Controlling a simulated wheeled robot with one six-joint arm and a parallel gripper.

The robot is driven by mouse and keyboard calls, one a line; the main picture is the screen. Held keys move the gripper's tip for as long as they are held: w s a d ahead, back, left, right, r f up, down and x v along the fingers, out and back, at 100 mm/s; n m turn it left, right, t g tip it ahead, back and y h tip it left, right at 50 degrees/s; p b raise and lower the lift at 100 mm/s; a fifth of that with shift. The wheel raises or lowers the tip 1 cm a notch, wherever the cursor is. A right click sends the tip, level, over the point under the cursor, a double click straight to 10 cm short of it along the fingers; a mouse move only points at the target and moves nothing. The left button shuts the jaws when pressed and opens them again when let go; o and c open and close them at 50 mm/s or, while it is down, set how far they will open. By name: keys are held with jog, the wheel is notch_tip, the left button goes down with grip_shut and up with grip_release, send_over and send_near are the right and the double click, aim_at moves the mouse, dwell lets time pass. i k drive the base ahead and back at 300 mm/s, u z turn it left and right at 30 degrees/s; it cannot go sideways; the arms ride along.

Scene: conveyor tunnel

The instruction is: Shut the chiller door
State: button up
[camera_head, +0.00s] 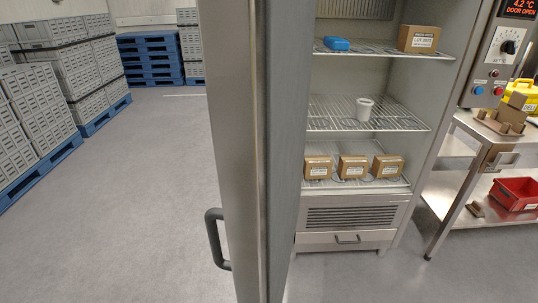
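The chiller door (234,150) stands open and shows nearly edge-on, tall and steel-grey, in the middle of the view. Its dark handle (217,240) sticks out from the left side, low on the door. The chiller (354,218) stands behind and to the right of the door, with its inside showing. The door hides the cabinet's left side. A display (520,8) at the top right reads 4.2 °C and DOOR OPEN. My gripper is not in view.
Cartons, a white cup (364,109) and a blue item (337,44) sit on the chiller's wire shelves. A steel table (450,199) with a red crate (514,193) stands at right. Stacked grey crates (62,75) stand at far left. The floor left of the door is clear.

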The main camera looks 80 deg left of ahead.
aim_at(257, 55)
jog(key=z, duration=0.05)
jog(key=k, duration=0.2)
jog(key=u, duration=2.25)
jog(key=k, duration=1.25)
jog(key=u, duration=0.5)
jog(key=i, duration=0.85)
jog(key=u, duration=0.45)
